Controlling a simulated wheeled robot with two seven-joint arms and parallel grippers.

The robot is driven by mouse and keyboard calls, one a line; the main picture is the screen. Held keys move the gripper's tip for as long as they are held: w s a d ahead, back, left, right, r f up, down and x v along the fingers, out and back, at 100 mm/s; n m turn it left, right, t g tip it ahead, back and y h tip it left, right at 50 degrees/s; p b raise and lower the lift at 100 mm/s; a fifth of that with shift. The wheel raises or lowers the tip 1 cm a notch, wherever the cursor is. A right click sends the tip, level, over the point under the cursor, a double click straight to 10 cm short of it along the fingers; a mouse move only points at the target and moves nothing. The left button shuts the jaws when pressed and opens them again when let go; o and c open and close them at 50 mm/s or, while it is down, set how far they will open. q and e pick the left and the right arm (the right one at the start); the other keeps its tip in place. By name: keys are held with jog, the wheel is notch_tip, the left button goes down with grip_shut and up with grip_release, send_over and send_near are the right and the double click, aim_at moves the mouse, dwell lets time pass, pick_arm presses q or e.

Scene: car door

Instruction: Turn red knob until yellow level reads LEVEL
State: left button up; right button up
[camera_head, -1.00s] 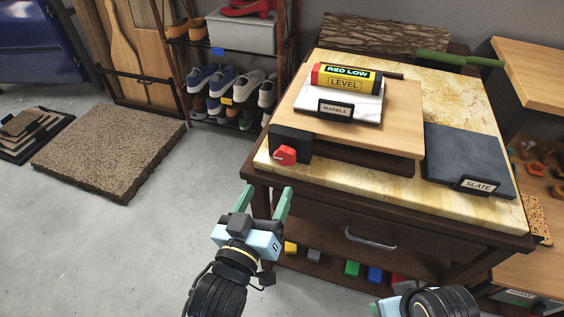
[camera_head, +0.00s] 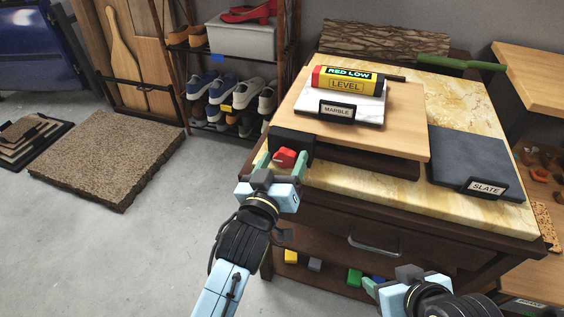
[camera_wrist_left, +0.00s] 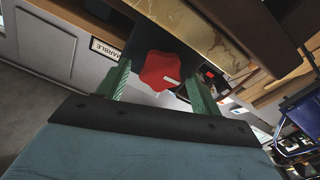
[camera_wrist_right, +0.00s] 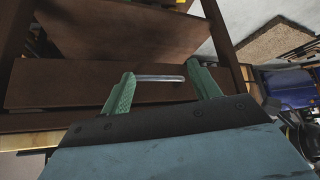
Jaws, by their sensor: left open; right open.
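The red knob (camera_head: 285,157) sits on the front of a black block at the left corner of a tilted wooden board (camera_head: 405,130). My left gripper (camera_head: 279,165) is open, with its green fingers on either side of the knob. In the left wrist view the knob (camera_wrist_left: 160,70) lies between the open fingers; contact cannot be told. My right gripper (camera_wrist_right: 160,85) is open and empty, in front of the table's drawer handle.
A slate slab (camera_head: 468,150) lies on the table's right side. The table (camera_head: 480,212) has a stone top and a drawer with a metal handle (camera_head: 375,246). Coloured blocks sit on its lower shelf. A shoe rack stands behind at left.

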pick_arm(q)
jog(key=shift+c, duration=0.4)
jog(key=c, duration=0.9)
jog(key=m+p, duration=0.1)
jog(key=p, duration=0.1)
jog(key=shift+r+m+p, duration=0.15)
jog(key=shift+m+p, duration=0.15)
jog(key=m+p, duration=0.3)
jog(key=shift+d, duration=0.1)
jog(key=shift+f+m, duration=0.2)
jog(key=shift+m, duration=0.1)
pick_arm(e)
jog(key=s+d+f+g+h, duration=0.1)
jog(key=s+d+f+g, duration=0.1)
jog(key=f, duration=0.4)
jog(key=s+d+f+g, duration=0.2)
jog(key=d+f, duration=0.1)
jog(key=f, duration=0.3)
jog(key=shift+s+d+f+h, duration=0.3)
jog(key=shift+d+f+h, duration=0.05)
jog(key=shift+f+h, duration=0.05)
pick_arm(q)
jog(key=o, duration=1)
